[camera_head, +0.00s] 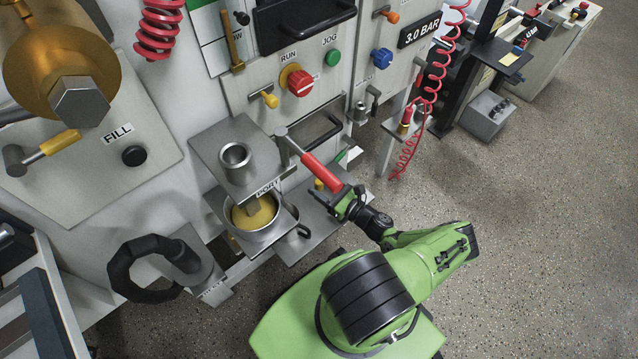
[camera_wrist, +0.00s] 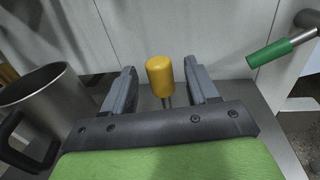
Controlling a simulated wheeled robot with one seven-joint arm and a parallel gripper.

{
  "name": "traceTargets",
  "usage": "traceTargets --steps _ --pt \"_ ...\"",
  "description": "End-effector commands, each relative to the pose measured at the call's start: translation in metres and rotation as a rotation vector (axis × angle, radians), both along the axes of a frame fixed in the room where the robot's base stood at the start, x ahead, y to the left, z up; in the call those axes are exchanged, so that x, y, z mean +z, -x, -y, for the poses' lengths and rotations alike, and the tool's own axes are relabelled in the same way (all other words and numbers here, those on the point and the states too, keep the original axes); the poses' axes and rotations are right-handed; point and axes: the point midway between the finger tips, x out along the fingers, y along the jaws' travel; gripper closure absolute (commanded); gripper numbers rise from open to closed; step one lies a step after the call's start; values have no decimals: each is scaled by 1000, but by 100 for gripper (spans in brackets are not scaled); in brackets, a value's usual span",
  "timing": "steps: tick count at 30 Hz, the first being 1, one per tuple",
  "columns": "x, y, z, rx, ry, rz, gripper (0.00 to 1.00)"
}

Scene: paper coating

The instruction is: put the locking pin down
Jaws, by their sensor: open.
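The locking pin appears to be the piece with a yellow cylindrical head (camera_wrist: 160,76) and a thin metal stem. In the wrist view it stands between the two fingers of my gripper (camera_wrist: 163,88), with clear gaps on both sides. Its lower end is hidden behind the gripper body. In the head view, its yellow head (camera_head: 319,185) shows just below the red lever handle, over the grey lower shelf (camera_head: 302,242). My gripper (camera_head: 334,196) is open and low over this shelf, at its right part.
A metal pot (camera_head: 270,233) with yellow contents stands left of my gripper; it also shows in the wrist view (camera_wrist: 50,95). The red lever handle (camera_head: 320,172) hangs close above my gripper. A green handle (camera_wrist: 268,53) is at right. A metal cup (camera_head: 236,160) stands on the upper shelf.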

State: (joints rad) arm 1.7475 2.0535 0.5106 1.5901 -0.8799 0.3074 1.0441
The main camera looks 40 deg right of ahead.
Motion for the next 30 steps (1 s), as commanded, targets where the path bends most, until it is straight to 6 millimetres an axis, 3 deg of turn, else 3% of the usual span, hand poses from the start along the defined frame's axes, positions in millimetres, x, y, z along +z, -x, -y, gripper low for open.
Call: traceTargets --steps 6,12,30 --pt "2 61 13 -5 2 -2 42" --pt "1 96 18 -2 1 0 42" --pt "1 102 19 0 0 0 42"
